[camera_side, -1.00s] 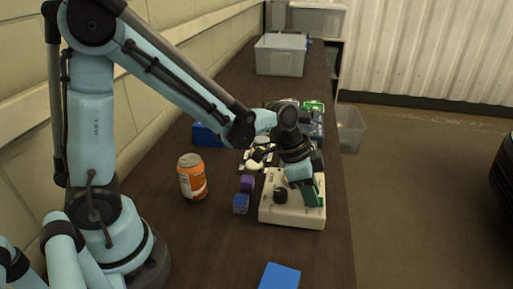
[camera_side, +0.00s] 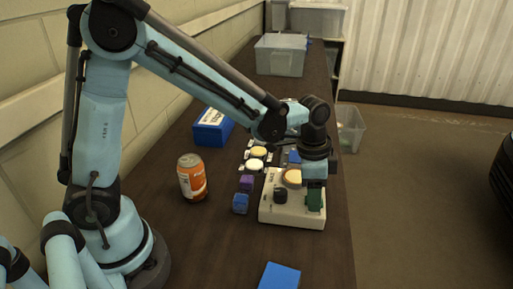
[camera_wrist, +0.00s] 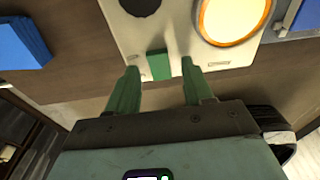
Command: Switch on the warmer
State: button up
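The warmer (camera_side: 291,213) is a cream box on the dark bench, with a dark knob (camera_side: 280,195) and a round pale yellow plate (camera_side: 292,177) on top. In the wrist view the plate (camera_wrist: 232,17) is bright, with an orange rim, and the knob (camera_wrist: 141,3) is partly cut off. A small green block, seemingly a switch (camera_wrist: 158,65), sits at the box's edge. My gripper (camera_wrist: 159,68) is open, its green fingers apart on either side of that block. I cannot tell whether they touch it. In the side view my gripper (camera_side: 315,197) points down over the warmer's right side.
An orange can (camera_side: 191,178), a purple cube (camera_side: 247,183) and a blue cube (camera_side: 241,204) stand left of the warmer. A blue box (camera_side: 212,127) is behind, and a blue block (camera_side: 280,277) lies in front. Clear bins (camera_side: 281,56) are farther back.

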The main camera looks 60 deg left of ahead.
notch_tip(320, 180, up, 12)
jog(key=s+a, duration=0.1)
dwell(0.6)
jog(key=shift+a, duration=0.1)
jog(key=shift+s, duration=0.1)
jog(key=s+a+f+n+t+y, duration=0.1)
jog(key=s+a+f+n+t, duration=0.2)
jog(key=s+a+n+t, duration=0.3)
jog(key=s+a+n, duration=0.2)
jog(key=s+n, duration=0.1)
jog(key=shift+f, duration=0.2)
